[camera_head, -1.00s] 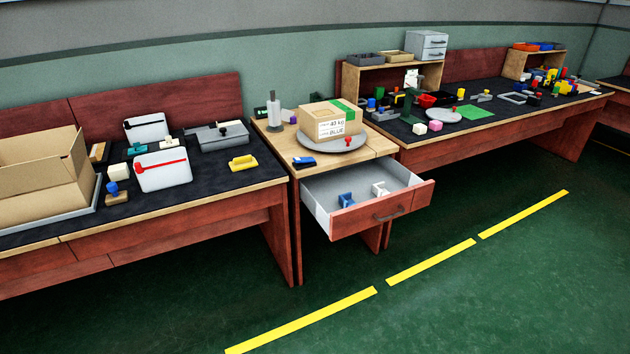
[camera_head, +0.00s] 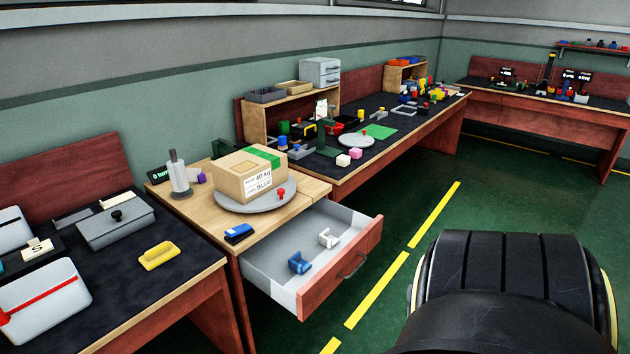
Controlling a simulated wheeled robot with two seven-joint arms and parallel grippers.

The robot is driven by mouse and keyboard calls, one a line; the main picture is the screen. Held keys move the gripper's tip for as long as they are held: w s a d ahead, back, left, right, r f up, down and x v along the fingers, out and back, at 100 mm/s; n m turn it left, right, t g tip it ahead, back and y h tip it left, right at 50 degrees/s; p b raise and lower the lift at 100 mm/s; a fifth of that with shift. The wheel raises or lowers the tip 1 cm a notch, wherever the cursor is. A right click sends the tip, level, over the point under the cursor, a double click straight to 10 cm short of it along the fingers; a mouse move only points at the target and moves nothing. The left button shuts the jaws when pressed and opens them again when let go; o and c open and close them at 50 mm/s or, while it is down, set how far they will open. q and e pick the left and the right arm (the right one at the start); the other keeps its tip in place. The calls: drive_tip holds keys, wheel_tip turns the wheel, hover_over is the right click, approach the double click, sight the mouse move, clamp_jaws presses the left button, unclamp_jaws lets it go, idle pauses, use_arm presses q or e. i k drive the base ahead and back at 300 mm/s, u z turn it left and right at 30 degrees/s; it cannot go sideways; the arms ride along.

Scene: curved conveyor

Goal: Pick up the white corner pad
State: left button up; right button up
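A small white corner pad (camera_head: 328,238) lies in the open drawer (camera_head: 372,243), toward its far right part. A similar blue corner pad (camera_head: 299,263) lies in the same drawer, nearer and to the left, apart from the white one. Neither of my grippers is in view. A black rounded link of mine fills the lower right, to the right of the drawer and apart from it.
Above the drawer, a cardboard box (camera_head: 240,180) sits on a grey round plate (camera_head: 285,203) on the wooden table. A dark workbench with a yellow part (camera_head: 159,256) stands at left. Green floor with a yellow dashed line (camera_head: 433,216) is clear beside the drawer.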

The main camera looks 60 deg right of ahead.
sight(328, 242)
drive_tip(key=z, duration=0.7)
drive_tip(key=i, duration=0.8)
drive_tip(key=z, duration=0.85)
